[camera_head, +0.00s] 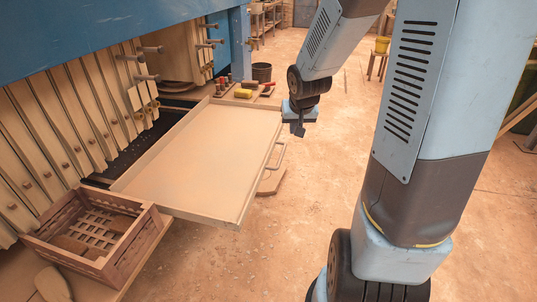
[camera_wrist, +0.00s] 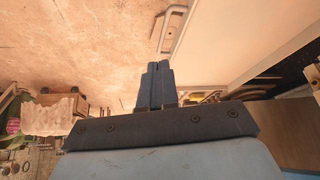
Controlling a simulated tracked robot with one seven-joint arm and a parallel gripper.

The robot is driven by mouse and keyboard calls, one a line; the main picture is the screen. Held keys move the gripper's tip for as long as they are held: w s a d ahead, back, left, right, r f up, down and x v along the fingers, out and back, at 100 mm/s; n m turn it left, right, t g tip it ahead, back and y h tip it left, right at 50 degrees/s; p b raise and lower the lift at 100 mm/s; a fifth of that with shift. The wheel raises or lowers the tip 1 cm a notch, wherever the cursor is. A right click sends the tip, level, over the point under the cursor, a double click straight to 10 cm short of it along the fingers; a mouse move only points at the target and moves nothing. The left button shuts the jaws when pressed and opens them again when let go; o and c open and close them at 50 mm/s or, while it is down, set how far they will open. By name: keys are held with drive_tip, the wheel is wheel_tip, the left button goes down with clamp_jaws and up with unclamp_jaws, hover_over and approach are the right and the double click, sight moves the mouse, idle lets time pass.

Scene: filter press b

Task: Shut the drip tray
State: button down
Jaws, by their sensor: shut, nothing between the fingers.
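The drip tray (camera_head: 205,145) is a wide, shallow, pale tray pulled out from under the filter press plates. A grey bar handle (camera_head: 277,156) is on its right-hand front edge. In the wrist view the handle (camera_wrist: 174,32) shows just beyond my fingertips, with the tray (camera_wrist: 217,45) to its right. My gripper (camera_head: 298,129) is near the far corner of the tray's front edge, beside the handle's far end. The fingers (camera_wrist: 160,68) are shut and empty. I cannot tell whether they touch the handle.
A slatted wooden crate (camera_head: 97,235) stands at the tray's near left. Beyond the tray are a ledge with a yellow item (camera_head: 243,93) and small red-topped things, and a dark bucket (camera_head: 262,72). The filter plates (camera_head: 70,120) line the left.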

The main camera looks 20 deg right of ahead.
drive_tip(key=w+a+f+m+y, duration=0.1)
drive_tip(key=w+f, duration=0.5)
drive_tip(key=f, duration=0.5)
drive_tip(key=w+a+f+m+t+y, duration=0.1)
drive_tip(key=w+f+y, duration=0.1)
drive_tip(key=w+f, duration=0.5)
wheel_tip(320, 180, down, 4)
drive_tip(key=shift+a+r+m, duration=0.15)
drive_tip(key=shift+a+m, duration=0.1)
drive_tip(key=shift+m, duration=0.05)
drive_tip(key=shift+w, duration=0.2)
